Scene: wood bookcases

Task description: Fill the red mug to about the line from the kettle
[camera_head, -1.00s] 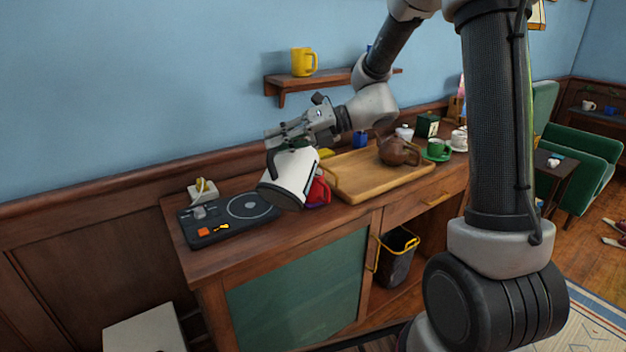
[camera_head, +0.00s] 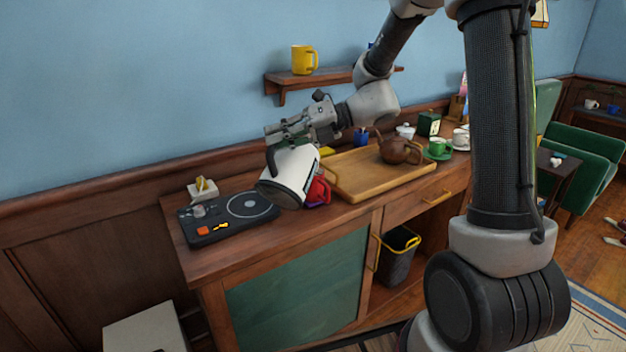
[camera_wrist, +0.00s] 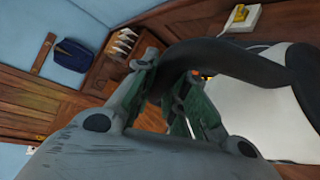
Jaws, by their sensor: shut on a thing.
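My gripper (camera_head: 285,134) is shut on the handle of the white kettle (camera_head: 290,175) and holds it tilted above the counter, its dark base toward the lower left. In the wrist view the green-padded fingers (camera_wrist: 185,100) close around the black handle (camera_wrist: 215,58), beside the white kettle body (camera_wrist: 265,115). The red mug (camera_head: 318,190) stands on the counter just right of the kettle and is partly hidden behind it. Its inside, its line and any water are not visible.
A black hotplate base (camera_head: 228,215) lies left of the kettle. A wooden tray (camera_head: 375,178) with a brown teapot (camera_head: 400,150) is to the right. A green cup (camera_head: 438,147) stands beyond it. A shelf (camera_head: 330,77) with a yellow mug (camera_head: 304,60) hangs above.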

